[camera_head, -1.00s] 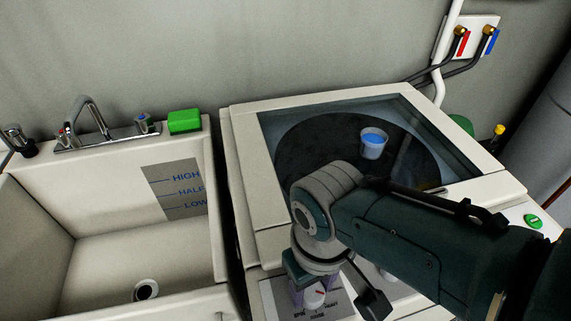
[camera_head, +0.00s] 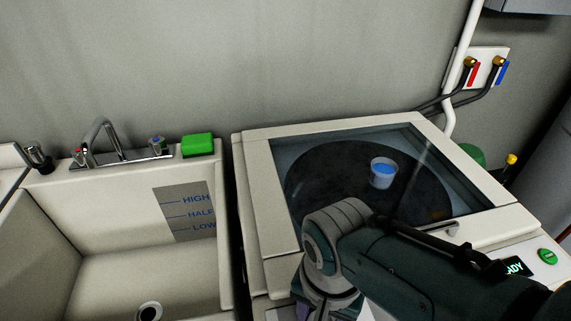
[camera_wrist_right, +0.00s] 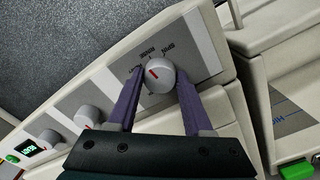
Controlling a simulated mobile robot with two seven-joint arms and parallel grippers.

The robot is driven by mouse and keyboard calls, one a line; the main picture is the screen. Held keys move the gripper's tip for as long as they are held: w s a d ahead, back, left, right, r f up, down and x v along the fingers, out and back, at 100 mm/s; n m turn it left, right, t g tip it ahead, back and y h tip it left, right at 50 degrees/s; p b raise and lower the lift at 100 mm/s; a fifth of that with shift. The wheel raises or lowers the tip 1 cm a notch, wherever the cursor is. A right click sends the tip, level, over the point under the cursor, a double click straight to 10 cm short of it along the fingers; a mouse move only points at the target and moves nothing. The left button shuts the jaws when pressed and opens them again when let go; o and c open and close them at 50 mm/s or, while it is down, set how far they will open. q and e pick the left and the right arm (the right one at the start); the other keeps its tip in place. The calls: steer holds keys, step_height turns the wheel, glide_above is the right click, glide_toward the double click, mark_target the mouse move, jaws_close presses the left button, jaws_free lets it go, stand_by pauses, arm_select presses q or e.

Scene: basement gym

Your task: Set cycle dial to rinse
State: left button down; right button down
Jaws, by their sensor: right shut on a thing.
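The cycle dial is a round white knob (camera_wrist_right: 160,79) with a red pointer line, on a grey label strip of the washing machine (camera_head: 262,200). In the right wrist view the pointer slants toward the upper left, toward the small printed words around the knob, which are hard to read. My right gripper (camera_wrist_right: 161,74) has its two purple fingers on either side of the knob, shut on it. In the head view my right arm covers the dial, and the gripper is mostly cut off at the bottom edge. My left gripper is not in view.
A sink (camera_head: 90,220) with a green sponge (camera_head: 197,145) is on the left.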

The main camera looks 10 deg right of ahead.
steer(key=shift+m, duration=0.6)
steer(key=shift+c, duration=1.5)
jaws_free()
step_height(320, 180, up, 8)
steer(key=p, duration=0.6)
steer(key=shift+r, duration=1)
